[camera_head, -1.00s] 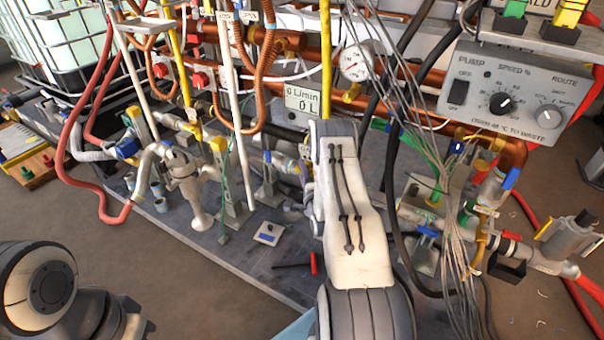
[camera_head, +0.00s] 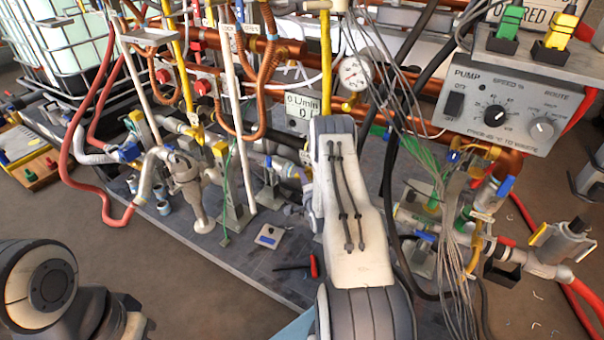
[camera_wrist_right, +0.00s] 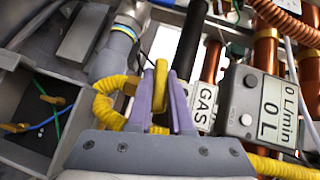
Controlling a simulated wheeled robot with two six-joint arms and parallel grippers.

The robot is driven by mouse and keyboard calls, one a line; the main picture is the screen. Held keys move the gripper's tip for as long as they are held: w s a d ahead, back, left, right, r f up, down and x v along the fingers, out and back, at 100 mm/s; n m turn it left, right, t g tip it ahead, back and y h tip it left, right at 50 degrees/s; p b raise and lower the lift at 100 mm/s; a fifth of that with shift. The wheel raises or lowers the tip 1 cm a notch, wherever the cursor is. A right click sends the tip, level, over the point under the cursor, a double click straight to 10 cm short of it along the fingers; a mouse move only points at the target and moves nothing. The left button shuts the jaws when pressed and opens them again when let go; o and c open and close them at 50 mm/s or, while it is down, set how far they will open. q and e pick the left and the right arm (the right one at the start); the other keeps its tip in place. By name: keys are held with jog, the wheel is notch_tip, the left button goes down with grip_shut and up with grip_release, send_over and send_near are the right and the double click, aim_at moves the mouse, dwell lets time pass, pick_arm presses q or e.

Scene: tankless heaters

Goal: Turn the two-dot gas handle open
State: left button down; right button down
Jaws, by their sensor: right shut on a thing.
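In the right wrist view, a yellow handle (camera_wrist_right: 161,85) stands upright between the pale purple fingers of my right gripper (camera_wrist_right: 161,98), which are shut on it. A white GAS label (camera_wrist_right: 203,101) is just right of the fingers. No dots can be made out on the handle. In the head view, my right forearm hides most of that gripper and the handle. Part of my left arm shows at the bottom left of the head view; its gripper is out of view.
A flow meter (camera_wrist_right: 262,112) sits close right of the gripper; it also shows in the head view (camera_head: 302,107). Yellow corrugated hose (camera_wrist_right: 108,100) curves left of the fingers. Copper pipes (camera_head: 290,50) run behind. Hanging cables (camera_head: 405,110) and the pump box (camera_head: 515,105) are right of my arm.

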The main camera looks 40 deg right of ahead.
jog(key=g+p, duration=0.1)
jog(key=n+g+p, duration=0.1)
jog(key=shift+d+r+n+p, duration=0.1)
jog(key=shift+r+n+p, duration=0.2)
jog(key=shift+n+g+p, duration=0.7)
jog(key=shift+g+p, duration=0.25)
jog(key=shift+g, duration=0.25)
jog(key=n+g+p, duration=0.2)
jog(key=g, duration=0.2)
jog(key=shift+f+h, duration=0.15)
jog(key=shift+h, duration=0.25)
jog(key=shift+n+g+h+p, duration=0.4)
jog(key=shift+n+g+p, duration=0.4)
jog(key=shift+g+p, duration=0.3)
jog(key=shift+d+f, duration=0.1)
jog(key=c, duration=0.8)
grip_release()
jog(key=shift+s, duration=0.1)
